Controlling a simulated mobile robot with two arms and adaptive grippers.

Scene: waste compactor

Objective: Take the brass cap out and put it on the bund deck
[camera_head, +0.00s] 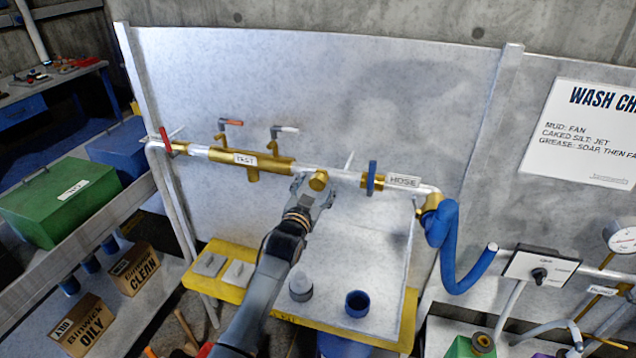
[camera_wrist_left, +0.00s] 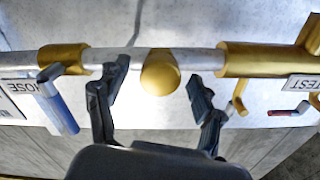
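The brass cap (camera_head: 318,180) is round and faces out from the middle of the pale pipe, between the TEST and HOSE labels. In the left wrist view the cap (camera_wrist_left: 160,72) sits between the spread fingers of my left gripper (camera_wrist_left: 158,82), with a gap on each side. In the head view my left gripper (camera_head: 313,189) is at the cap and partly hides it. The bund deck (camera_head: 378,275) is the grey surface with a yellow edge below the pipe. My right gripper is not in view.
A blue valve handle (camera_head: 371,178) is right of the cap. A brass valve block (camera_head: 250,162) is left. A blue hose (camera_head: 449,255) hangs at right.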

